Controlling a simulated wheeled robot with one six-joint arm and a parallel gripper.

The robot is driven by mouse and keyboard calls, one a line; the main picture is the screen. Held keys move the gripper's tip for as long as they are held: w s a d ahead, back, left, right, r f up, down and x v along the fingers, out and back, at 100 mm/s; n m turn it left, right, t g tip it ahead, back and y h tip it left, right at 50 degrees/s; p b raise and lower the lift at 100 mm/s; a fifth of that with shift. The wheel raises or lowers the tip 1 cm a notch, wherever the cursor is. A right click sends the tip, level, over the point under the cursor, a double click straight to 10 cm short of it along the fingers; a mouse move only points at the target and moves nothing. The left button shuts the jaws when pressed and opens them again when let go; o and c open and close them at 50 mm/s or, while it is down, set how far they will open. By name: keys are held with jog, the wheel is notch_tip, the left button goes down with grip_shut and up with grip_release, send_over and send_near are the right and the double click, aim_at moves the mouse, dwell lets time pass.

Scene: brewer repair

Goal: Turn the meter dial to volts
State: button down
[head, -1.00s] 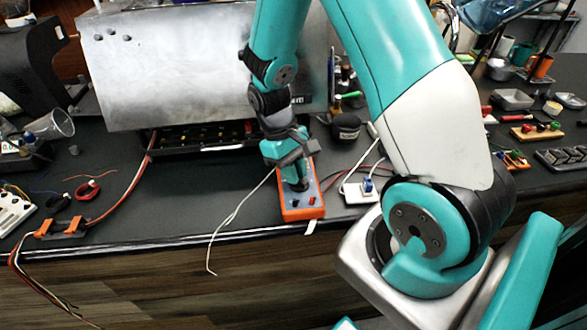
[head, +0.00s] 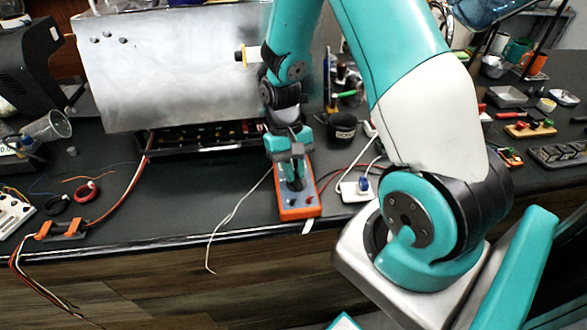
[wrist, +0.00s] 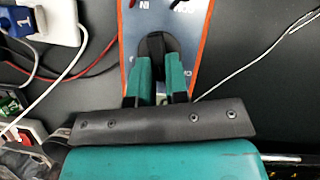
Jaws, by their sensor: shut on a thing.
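The meter (head: 300,207) is an orange-edged box with a grey-blue face, lying on the dark bench near its front edge. It also shows in the wrist view (wrist: 186,50). My gripper (head: 296,186) points down over the meter's face, and in the wrist view its teal fingers (wrist: 159,72) close on the black dial (wrist: 153,46). The fingers hide most of the dial and its markings, so I cannot read which setting it points to. The meter's upper part and display are hidden behind my arm in the head view.
A white socket block (head: 357,190) with a blue plug stands just right of the meter. A white cable (head: 232,215) hangs over the bench edge at left. A large metal panel (head: 170,70) stands behind.

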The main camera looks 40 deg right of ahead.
jog(key=shift+s+f, duration=0.15)
jog(key=shift+s, duration=0.05)
jog(key=c, duration=1.1)
grip_release()
jog(key=shift+w, duration=0.1)
jog(key=shift+w+r, duration=0.15)
jog(key=shift+r, duration=0.2)
jog(key=b+v, duration=0.1)
jog(key=v, duration=1.5)
jog(key=shift+w+r+b, duration=0.15)
jog(key=shift+r+b, duration=0.15)
jog(key=shift+b, duration=0.05)
jog(key=shift+a, duration=0.1)
